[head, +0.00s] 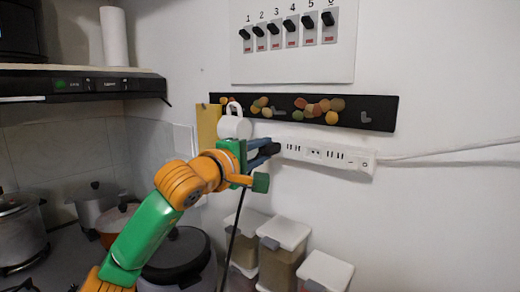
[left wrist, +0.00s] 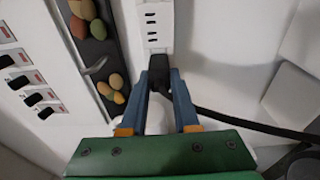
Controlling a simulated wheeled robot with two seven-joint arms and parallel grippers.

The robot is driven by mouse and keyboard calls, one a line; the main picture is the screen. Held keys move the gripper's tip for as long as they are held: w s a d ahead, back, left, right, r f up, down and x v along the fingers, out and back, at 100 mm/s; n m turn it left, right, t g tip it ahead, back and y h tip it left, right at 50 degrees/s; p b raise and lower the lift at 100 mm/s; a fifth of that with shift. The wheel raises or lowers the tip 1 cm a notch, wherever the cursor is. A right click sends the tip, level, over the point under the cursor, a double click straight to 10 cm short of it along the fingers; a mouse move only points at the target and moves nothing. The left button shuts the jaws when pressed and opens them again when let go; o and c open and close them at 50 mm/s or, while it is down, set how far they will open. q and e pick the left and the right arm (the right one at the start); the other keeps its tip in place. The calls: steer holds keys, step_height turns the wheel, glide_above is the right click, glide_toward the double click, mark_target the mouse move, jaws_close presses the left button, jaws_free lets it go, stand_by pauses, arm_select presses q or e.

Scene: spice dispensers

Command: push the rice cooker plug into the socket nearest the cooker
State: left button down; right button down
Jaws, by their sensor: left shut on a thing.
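The white power strip (head: 325,155) is fixed to the wall; its left end is behind my left gripper (head: 274,150). In the left wrist view my left gripper (left wrist: 159,72) has its blue fingers shut on the black plug (left wrist: 158,63). The plug is at the near end of the strip (left wrist: 155,22), over its lowest visible part. I cannot tell whether its prongs are in the socket. The black cord (left wrist: 235,121) leads off to the right there and hangs down in the head view (head: 234,238). The dark-lidded rice cooker (head: 178,255) stands below left. My right gripper is not in view.
A black magnetic-looking strip (head: 360,112) with coloured round pieces is above the power strip. A switch panel (head: 290,66) is higher up. Clear food containers (head: 285,245) stand below. Pots (head: 95,203) are on the left. The wall at right is free except for a white cable.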

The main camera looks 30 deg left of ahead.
arm_select(q)
steer(key=shift+r, duration=0.1)
steer(key=c, duration=0.8)
jaws_free()
steer(key=shift+c, duration=0.2)
steer(key=shift+o, duration=1.3)
steer(key=shift+w, duration=0.25)
